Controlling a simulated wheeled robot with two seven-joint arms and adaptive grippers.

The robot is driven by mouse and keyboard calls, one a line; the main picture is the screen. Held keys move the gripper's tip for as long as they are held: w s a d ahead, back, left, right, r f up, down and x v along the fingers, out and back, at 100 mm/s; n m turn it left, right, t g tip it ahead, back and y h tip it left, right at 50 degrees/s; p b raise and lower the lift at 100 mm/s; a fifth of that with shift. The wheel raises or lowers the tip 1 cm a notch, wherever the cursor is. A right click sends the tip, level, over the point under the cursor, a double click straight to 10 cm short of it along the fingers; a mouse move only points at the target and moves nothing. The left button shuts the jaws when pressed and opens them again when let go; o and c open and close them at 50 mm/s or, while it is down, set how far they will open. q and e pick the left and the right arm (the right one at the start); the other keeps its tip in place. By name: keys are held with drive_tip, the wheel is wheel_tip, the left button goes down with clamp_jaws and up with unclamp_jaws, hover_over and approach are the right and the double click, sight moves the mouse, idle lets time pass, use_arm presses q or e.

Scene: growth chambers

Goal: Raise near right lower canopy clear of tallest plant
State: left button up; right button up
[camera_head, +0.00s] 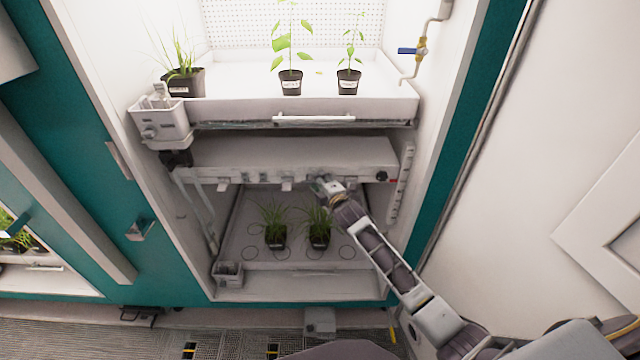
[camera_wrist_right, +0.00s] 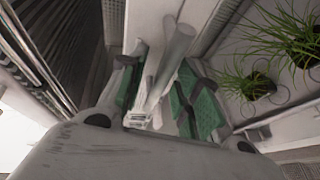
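The near right lower canopy is a long grey-white panel (camera_head: 280,153) under the upper shelf, with knobs and tabs along its front edge. My right gripper (camera_head: 325,187) is at that front edge, right of its middle. In the right wrist view, the green-padded fingers of my right gripper (camera_wrist_right: 163,95) stand on either side of a pale grey bar (camera_wrist_right: 172,60). I cannot tell whether both pads press on it. Two grassy plants in dark pots, a left one (camera_head: 274,226) and a right one (camera_head: 318,224), stand below the canopy. My left gripper is out of view.
The lower tray (camera_head: 240,237) has ring marks and bare room around the pots. The upper shelf (camera_head: 300,108) holds several potted plants. A grey box (camera_head: 160,120) hangs at its left corner. A slotted upright (camera_head: 400,184) stands at the canopy's right end.

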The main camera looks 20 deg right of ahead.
drive_tip(key=shift+s, duration=0.1)
drive_tip(key=v, duration=1.2)
idle(0.5)
idle(0.6)
